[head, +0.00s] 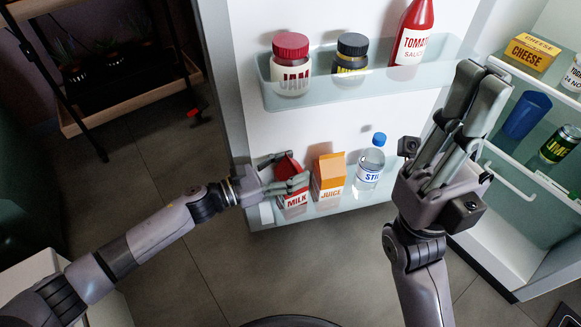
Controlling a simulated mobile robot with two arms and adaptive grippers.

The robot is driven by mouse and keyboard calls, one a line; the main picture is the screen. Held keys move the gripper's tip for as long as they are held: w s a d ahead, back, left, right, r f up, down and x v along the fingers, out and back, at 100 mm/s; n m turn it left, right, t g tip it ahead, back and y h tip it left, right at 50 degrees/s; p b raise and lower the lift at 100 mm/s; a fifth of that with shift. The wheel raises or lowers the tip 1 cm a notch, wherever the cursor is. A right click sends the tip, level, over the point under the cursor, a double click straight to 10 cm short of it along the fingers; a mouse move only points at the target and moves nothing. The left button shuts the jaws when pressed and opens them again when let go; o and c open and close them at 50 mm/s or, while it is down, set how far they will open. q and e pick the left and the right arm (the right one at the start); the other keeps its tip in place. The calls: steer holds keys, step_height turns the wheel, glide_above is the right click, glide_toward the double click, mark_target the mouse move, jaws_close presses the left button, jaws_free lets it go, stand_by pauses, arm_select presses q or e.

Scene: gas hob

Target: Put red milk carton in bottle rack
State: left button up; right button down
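The red milk carton (292,201) stands upright at the left end of the lower door rack (331,207), which is the bottle rack on the open fridge door. My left gripper (287,174) reaches in from the left, with its fingers on either side of the carton's upper part. The fingers hide part of the carton, and I cannot tell whether they press on it. My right gripper (477,90) is raised in front of the door's right side. Its fingers point up, lie close together and hold nothing.
An orange juice carton (328,178) and a water bottle (370,166) stand right of the milk. The upper door rack (335,92) holds a jam jar (291,65), a mustard jar (351,54) and tomato sauce (412,38). Fridge shelves are at right; a plant stand (130,116) is at left.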

arm_select(q)
steer(key=shift+o, duration=1.3)
steer(key=shift+r, duration=0.1)
